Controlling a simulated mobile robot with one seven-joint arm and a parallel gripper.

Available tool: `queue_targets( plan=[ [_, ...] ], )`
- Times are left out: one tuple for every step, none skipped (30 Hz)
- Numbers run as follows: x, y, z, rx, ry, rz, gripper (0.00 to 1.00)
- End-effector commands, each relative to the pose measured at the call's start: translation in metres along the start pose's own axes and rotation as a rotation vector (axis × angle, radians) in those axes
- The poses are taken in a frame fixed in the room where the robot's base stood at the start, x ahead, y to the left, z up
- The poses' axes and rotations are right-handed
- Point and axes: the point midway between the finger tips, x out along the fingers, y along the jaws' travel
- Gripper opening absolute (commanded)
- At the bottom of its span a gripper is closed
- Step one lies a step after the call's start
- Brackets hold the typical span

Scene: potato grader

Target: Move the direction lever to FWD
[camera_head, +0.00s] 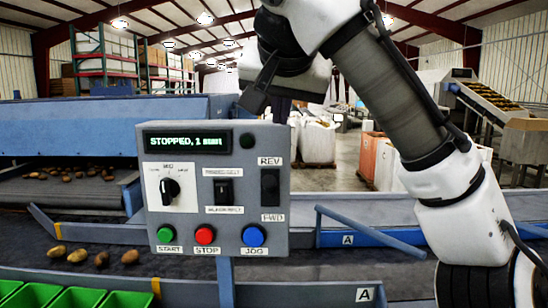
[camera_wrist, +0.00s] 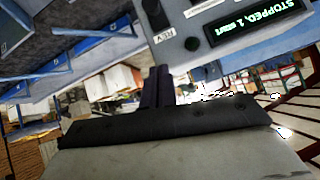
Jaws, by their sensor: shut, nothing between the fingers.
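The direction lever (camera_head: 270,188) is a black part in an upright slot on the right of the grey control panel (camera_head: 190,254). The REV label (camera_head: 270,161) is above it and the FWD label (camera_head: 272,217) below. I cannot tell which end the lever is set to. In the wrist view the panel is upside down and part of the black lever (camera_wrist: 154,12) shows at the top edge. My gripper (camera_wrist: 158,78) is shut and empty, apart from the panel. In the head view its dark fingers (camera_head: 281,108) are by the panel's top right edge, partly hidden.
The display (camera_head: 187,142) reads "STOPPED, 1 start". A black knob (camera_head: 171,188), a rocker switch (camera_head: 224,191), and green (camera_head: 165,235), red (camera_head: 205,235) and blue (camera_head: 253,236) buttons share the panel. A blue rail (camera_head: 370,232) is to the right. Potatoes (camera_head: 78,256) lie left.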

Motion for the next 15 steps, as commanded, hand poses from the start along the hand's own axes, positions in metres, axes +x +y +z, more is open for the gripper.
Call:
queue_targets(
  plan=[
    [0.002, 0.000, 0.000, 0.000, -0.001, -0.001, 0.00],
    [0.004, 0.000, -0.001, 0.000, -0.001, -0.001, 0.00],
    [0.007, 0.000, -0.001, 0.000, -0.001, -0.002, 0.00],
    [0.010, 0.000, -0.001, 0.000, -0.003, -0.002, 0.00],
    [0.014, 0.000, -0.001, 0.000, -0.003, -0.003, 0.00],
    [0.020, 0.000, -0.001, 0.000, -0.003, -0.003, 0.00],
    [0.025, -0.001, -0.001, -0.002, -0.004, -0.004, 0.00],
    [0.030, -0.001, -0.001, -0.001, -0.004, -0.004, 0.00],
    [0.038, -0.001, -0.001, -0.001, -0.005, -0.004, 0.00],
    [0.043, -0.001, -0.001, -0.001, -0.004, -0.004, 0.00],
    [0.049, -0.001, -0.001, -0.002, -0.005, -0.005, 0.00],
    [0.057, -0.001, -0.002, -0.001, -0.004, -0.003, 0.00],
    [0.064, -0.001, -0.002, 0.000, -0.004, -0.003, 0.00],
    [0.071, 0.000, -0.002, 0.000, -0.004, -0.002, 0.00],
    [0.079, -0.001, -0.002, -0.001, -0.004, -0.002, 0.00]
  ],
)
